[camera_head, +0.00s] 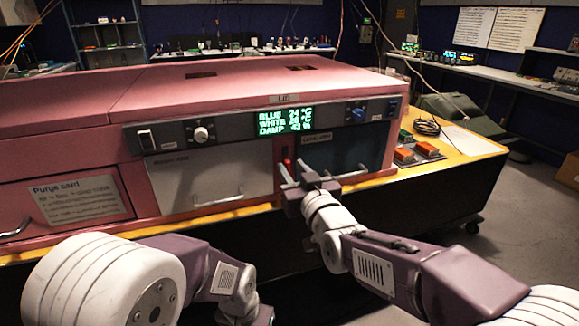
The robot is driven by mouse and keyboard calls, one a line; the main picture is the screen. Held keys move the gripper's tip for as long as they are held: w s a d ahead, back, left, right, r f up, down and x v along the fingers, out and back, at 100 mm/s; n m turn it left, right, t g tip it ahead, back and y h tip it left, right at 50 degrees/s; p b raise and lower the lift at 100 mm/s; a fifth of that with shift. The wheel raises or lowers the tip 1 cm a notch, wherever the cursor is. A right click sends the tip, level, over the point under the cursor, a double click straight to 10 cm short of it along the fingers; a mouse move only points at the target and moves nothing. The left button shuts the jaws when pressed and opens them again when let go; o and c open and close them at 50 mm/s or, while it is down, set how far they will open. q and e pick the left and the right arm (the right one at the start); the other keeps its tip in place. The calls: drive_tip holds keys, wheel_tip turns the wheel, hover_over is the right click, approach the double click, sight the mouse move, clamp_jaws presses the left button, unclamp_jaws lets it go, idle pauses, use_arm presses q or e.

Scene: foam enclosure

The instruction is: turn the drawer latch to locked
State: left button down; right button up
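The pink enclosure (240,86) stands on a yellow-edged bench. Its front has a white drawer (200,178) with a bar handle and a blue drawer (352,150), partly behind my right gripper. Both drawers look shut. A small red latch (287,162) sits on the front between them. My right gripper (291,172) is at the latch, its two fingers apart with the red part showing between their tips. I cannot tell whether the fingers touch it or which way the latch is turned.
A control strip with a green-lit display (285,120), a knob (201,134) and a switch (147,139) runs above the drawers. A purge card plate (82,200) is at left. Red and green button boxes (404,154) and a coiled cable (427,127) lie right.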

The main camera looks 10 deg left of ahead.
drive_tip(key=shift+x, duration=1.1)
clamp_jaws()
drive_tip(key=n, duration=0.4)
drive_tip(key=shift+s+a+f+n, duration=0.1)
drive_tip(key=shift+s+a+n, duration=0.2)
drive_tip(key=shift+a, duration=0.1)
drive_tip(key=n, duration=0.3)
drive_tip(key=f+n+p, duration=0.1)
drive_tip(key=n, duration=0.2)
drive_tip(key=a+n, duration=0.1)
drive_tip(key=n, duration=0.2)
drive_tip(key=shift+s+f+p, duration=0.2)
drive_tip(key=shift+s+p, duration=0.1)
drive_tip(key=shift+s, duration=0.05)
drive_tip(key=shift+a+f+n+p, duration=0.15)
drive_tip(key=shift+f+n, duration=0.1)
drive_tip(key=shift+n, duration=0.8)
drive_tip(key=shift+d+f+n+p, duration=0.1)
drive_tip(key=shift+f+n+p, duration=0.1)
drive_tip(key=shift+n, duration=0.85)
